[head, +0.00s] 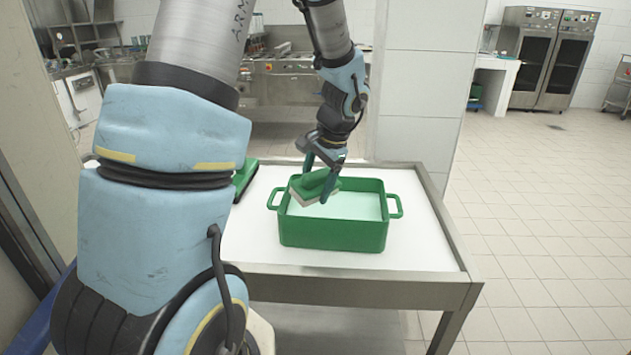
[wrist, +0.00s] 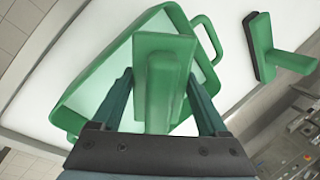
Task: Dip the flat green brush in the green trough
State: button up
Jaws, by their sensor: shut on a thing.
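My gripper (head: 323,180) is shut on the handle of the flat green brush (head: 309,189). The brush has a green block with a paler underside and hangs tilted over the left part of the green trough (head: 333,235). The trough has two side handles and holds pale liquid. In the wrist view the brush (wrist: 165,75) sits between the fingers of my gripper (wrist: 162,85), with the trough (wrist: 90,70) behind it. The arm and brush hide part of the trough's far left rim. I cannot tell whether the bristles touch the liquid.
Another green tool (wrist: 270,50) with a dark edge lies on the white tabletop, also partly visible behind my arm in the head view (head: 243,178). The metal-edged table (head: 420,258) has bare room right of the trough. A tiled pillar (head: 420,100) stands behind.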

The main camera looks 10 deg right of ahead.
jog(key=f+b, duration=0.3)
jog(key=f, duration=0.1)
jog(key=f+b, duration=0.2)
jog(key=f, duration=0.2)
jog(key=shift+s+f+b, duration=0.2)
jog(key=shift+f+b, duration=0.2)
grip_shut()
jog(key=shift+r, duration=0.1)
jog(key=shift+w+r, duration=0.2)
jog(key=shift+r+p, duration=0.2)
jog(key=shift+p, duration=0.1)
notch_tip(320, 180, up, 10)
jog(key=p, duration=0.8)
jog(key=shift+r+p, duration=0.25)
jog(key=shift+p, duration=0.05)
